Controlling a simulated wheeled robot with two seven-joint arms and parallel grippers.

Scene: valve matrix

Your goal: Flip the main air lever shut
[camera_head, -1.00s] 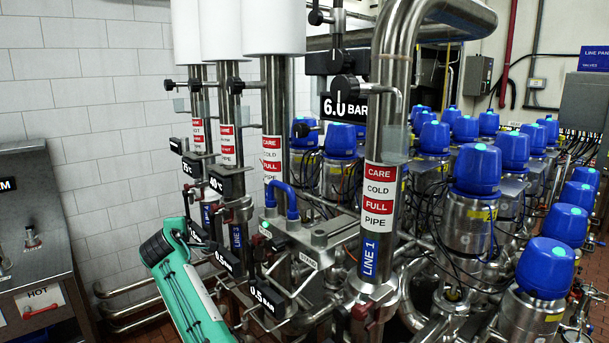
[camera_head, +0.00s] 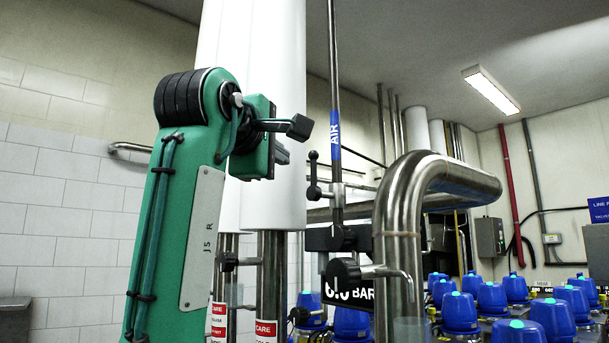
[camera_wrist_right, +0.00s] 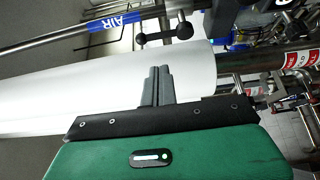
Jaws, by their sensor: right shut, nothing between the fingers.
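The main air lever (camera_head: 313,175) is a black handle with a ball end. It stands upright, roughly parallel to the thin vertical pipe with the blue AIR label (camera_head: 335,133), just left of that pipe. The lever also shows in the right wrist view (camera_wrist_right: 165,36), above the fingertips and beside the AIR label (camera_wrist_right: 114,21). My right gripper (camera_head: 298,127) is raised, shut and empty, a little up and left of the lever in the head view. Its grey fingers (camera_wrist_right: 157,72) are together in the wrist view, with a visible gap to the lever. My left gripper is not in view.
Thick white columns (camera_head: 285,60) stand behind my right gripper. A large bent steel pipe (camera_head: 440,180) and a 6.0 BAR display (camera_head: 345,290) are to the right and below. Several blue-capped valves (camera_head: 490,298) fill the lower right.

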